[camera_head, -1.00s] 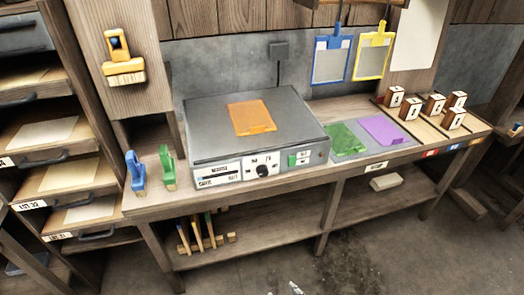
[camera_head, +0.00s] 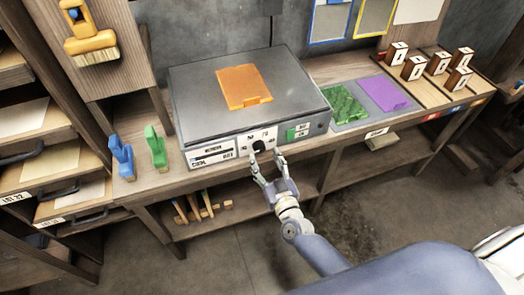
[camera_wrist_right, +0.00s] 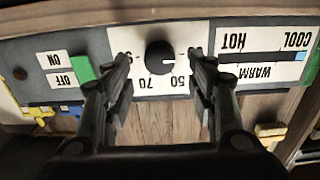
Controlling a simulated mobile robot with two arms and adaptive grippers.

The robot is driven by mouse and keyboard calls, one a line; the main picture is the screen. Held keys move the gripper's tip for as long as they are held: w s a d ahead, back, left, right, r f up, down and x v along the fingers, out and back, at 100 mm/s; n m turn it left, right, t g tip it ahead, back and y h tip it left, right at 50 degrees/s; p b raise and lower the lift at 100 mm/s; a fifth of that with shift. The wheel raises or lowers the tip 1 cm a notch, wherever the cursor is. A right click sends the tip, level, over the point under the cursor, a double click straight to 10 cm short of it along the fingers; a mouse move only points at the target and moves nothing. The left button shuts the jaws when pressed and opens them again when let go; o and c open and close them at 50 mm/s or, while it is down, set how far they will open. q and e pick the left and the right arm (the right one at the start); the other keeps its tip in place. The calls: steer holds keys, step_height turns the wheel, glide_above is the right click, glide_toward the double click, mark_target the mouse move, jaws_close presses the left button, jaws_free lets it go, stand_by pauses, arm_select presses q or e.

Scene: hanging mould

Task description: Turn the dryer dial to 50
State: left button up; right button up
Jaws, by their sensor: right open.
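The dryer (camera_head: 300,97) is a grey flat-topped box on the bench, with a white-labelled front panel. Its round black dial (camera_head: 258,146) is on that panel. The dial (camera_wrist_right: 160,56) shows upside down in the right wrist view, with 50 and 70 readable beside it; other marks are partly hidden by my fingers. I cannot tell where its pointer stands. My right gripper (camera_head: 264,155) is open at the front panel. In the right wrist view its fingers (camera_wrist_right: 159,64) are on either side of the dial, with gaps to it. My left gripper is not in view.
An orange sheet (camera_head: 244,87) lies on the dryer. The green switch (camera_wrist_right: 82,68) is close to one finger in the wrist view. Blue (camera_head: 122,157) and green (camera_head: 155,147) clamp-like tools stand left; green and purple sheets (camera_head: 384,92) lie right. Floor in front is clear.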

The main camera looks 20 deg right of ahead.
mark_target(261, 149)
steer(key=w, duration=0.3)
steer(key=shift+w, duration=0.3)
steer(key=shift+c, duration=0.4)
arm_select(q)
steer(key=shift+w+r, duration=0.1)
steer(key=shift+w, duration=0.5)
arm_select(e)
steer(key=c, duration=0.9)
